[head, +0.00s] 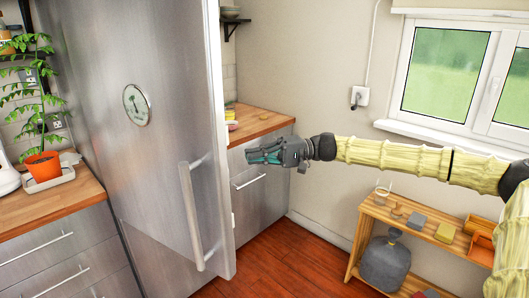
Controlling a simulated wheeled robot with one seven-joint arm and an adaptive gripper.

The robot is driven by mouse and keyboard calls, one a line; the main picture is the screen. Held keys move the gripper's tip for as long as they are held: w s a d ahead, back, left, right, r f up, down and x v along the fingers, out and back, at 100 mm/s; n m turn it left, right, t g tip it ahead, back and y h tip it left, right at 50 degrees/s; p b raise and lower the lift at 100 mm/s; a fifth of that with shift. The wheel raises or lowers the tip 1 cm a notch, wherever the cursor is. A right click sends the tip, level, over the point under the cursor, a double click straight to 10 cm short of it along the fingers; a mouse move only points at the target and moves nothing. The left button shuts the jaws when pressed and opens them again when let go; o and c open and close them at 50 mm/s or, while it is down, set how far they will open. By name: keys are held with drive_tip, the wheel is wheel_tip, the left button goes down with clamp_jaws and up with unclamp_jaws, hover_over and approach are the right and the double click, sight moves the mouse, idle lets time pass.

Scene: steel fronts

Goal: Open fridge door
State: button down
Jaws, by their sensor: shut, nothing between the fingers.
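I cannot tell for sure whether the door stands slightly ajar. My gripper (251,156) is shut and empty, pointing left. In the picture it is to the right of the door's edge and higher than most of the handle. It is apart from the handle. The fridge interior is not visible.
A wooden counter (262,123) over steel drawers stands behind the door's edge. A low wooden shelf (395,212) with small items and a grey jug (386,264) is at lower right. A potted plant (43,165) stands left. Some wooden floor (283,262) is clear.

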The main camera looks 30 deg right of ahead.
drive_tip(key=s+a+p, duration=0.1)
drive_tip(key=a+p, duration=0.1)
drive_tip(key=a, duration=0.5)
drive_tip(key=shift+s+a, duration=0.15)
drive_tip(key=shift+s, duration=0.15)
